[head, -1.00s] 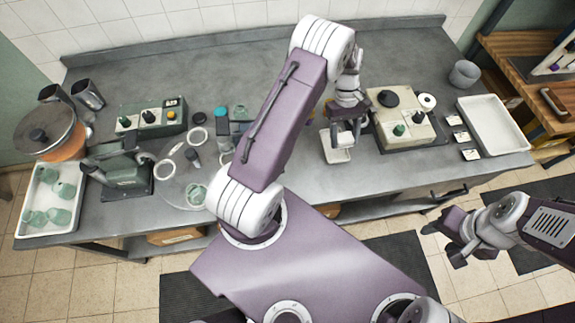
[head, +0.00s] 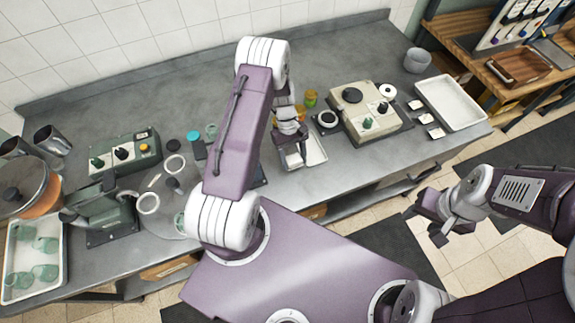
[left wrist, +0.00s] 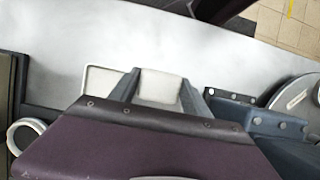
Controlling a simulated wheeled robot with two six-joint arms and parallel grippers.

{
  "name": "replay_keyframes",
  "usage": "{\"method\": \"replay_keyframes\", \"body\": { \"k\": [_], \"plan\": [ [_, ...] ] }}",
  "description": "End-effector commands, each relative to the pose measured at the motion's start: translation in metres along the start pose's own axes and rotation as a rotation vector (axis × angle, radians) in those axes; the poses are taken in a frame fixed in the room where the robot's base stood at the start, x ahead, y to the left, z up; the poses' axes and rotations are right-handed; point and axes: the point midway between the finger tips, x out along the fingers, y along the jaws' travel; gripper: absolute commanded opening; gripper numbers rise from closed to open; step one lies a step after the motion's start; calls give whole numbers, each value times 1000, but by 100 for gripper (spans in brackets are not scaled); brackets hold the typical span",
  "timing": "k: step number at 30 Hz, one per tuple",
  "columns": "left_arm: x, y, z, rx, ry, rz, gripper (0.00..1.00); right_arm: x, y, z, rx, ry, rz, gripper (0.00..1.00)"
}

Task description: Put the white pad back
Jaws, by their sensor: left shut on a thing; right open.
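The white pad (left wrist: 161,87) shows between the two fingers of my left gripper (left wrist: 162,90) in the left wrist view. The gripper is shut on it. In the head view my left gripper (head: 293,155) is low over the front of the bench, beside a small white tray (head: 315,152); the arm and fingers mostly hide the pad there. The tray's rim also shows behind the pad in the wrist view (left wrist: 90,80). I cannot tell whether the pad touches the tray. My right gripper (head: 438,222) is open and empty, over the floor in front of the bench.
A cream machine with knobs (head: 365,108) stands right of the small tray, with a dark ring (head: 326,120) beside it. A large white tray (head: 452,100) is at the right end. A green device (head: 125,152) and a tray of green jars (head: 35,285) are left.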

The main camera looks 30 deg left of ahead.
Motion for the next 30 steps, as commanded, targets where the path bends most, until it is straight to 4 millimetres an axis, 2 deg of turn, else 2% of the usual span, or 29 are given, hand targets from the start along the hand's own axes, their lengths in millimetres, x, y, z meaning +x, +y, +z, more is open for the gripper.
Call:
{"method": "replay_keyframes", "body": {
  "k": [1,3,6,10,16,27,28,30],
  "plan": [
    [2,-10,0,-4,-3,-1,18,-7,0,-1,0,0,0,50],
    [8,-18,-4,-1,-1,0,18,-9,0,-1,0,0,0,50],
    [12,-23,-6,1,0,0,18,-9,0,-1,0,0,0,50],
    [18,-23,-8,2,0,-1,18,-12,0,-1,0,0,0,50],
    [47,-23,-20,1,-1,-1,18,-23,0,-2,0,0,0,50],
    [54,-22,-24,2,1,0,18,-17,0,-2,0,0,0,50],
    [54,-22,-24,2,1,0,58,-17,0,-2,0,0,0,50],
    [52,-22,-23,2,1,0,77,-18,0,-2,0,0,0,50]
  ]
}}
